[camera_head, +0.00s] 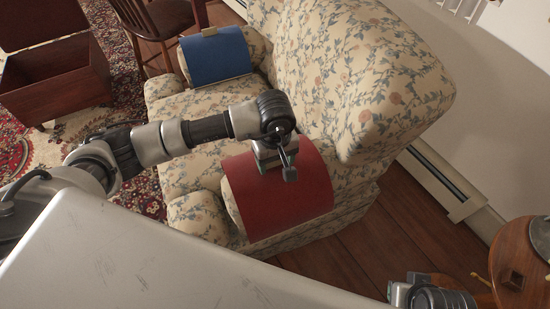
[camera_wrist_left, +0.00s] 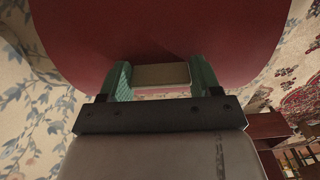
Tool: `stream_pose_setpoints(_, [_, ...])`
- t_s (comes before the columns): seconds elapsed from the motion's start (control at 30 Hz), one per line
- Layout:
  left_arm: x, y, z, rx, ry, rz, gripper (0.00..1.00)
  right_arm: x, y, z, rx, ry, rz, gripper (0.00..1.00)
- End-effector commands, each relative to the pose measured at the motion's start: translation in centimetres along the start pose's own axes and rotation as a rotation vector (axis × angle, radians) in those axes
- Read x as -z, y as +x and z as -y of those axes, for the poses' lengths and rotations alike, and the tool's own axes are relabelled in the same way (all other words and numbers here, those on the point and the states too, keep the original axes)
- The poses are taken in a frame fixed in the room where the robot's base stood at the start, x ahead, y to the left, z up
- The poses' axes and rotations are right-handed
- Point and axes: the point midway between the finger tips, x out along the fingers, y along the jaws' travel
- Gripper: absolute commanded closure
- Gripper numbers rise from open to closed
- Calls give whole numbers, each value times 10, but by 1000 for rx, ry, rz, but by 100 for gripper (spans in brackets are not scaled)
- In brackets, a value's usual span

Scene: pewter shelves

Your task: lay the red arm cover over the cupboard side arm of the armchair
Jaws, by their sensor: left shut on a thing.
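The red arm cover (camera_head: 282,200) lies curved over the near arm of the flowered armchair (camera_head: 365,75), in line with the arm. It fills the upper part of the left wrist view (camera_wrist_left: 90,35). My left gripper (camera_head: 273,160) is above the cover's top, its green-padded fingers (camera_wrist_left: 160,78) shut on the cover's tan tab (camera_wrist_left: 160,73). Whether the cover's underside rests fully on the arm is hidden. My right gripper (camera_head: 398,291) shows partly at the bottom right edge, away from the chair; its fingers are not clear.
A blue cover (camera_head: 215,55) lies over the chair's far arm. A wooden chair (camera_head: 160,22) and an open brown chest (camera_head: 55,85) stand at the upper left. A round wooden table (camera_head: 515,265) is at right. A baseboard heater (camera_head: 440,180) runs behind the armchair.

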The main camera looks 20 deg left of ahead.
Motion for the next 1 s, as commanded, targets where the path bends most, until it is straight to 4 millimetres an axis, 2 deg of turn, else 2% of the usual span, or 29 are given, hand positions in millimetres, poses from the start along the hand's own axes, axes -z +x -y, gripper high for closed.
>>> stream_pose_setpoints(0.4, [0,1,0,-1,0,0,80,0,-6,0,-1,1,-3,63])
stream_pose_setpoints(0.43, [0,1,0,-1,0,0,35,0,-6,0,-1,1,-3,63])
stream_pose_setpoints(0.6, [0,1,0,-1,0,0,9,0,-6,0,-1,1,-4,63])
stream_pose_setpoints(0.87, [0,2,0,1,0,0,7,0,-6,0,-1,0,-4,63])
stream_pose_setpoints(1.0, [1,-7,0,-1,0,-2,7,1,-7,0,-1,0,-8,63])
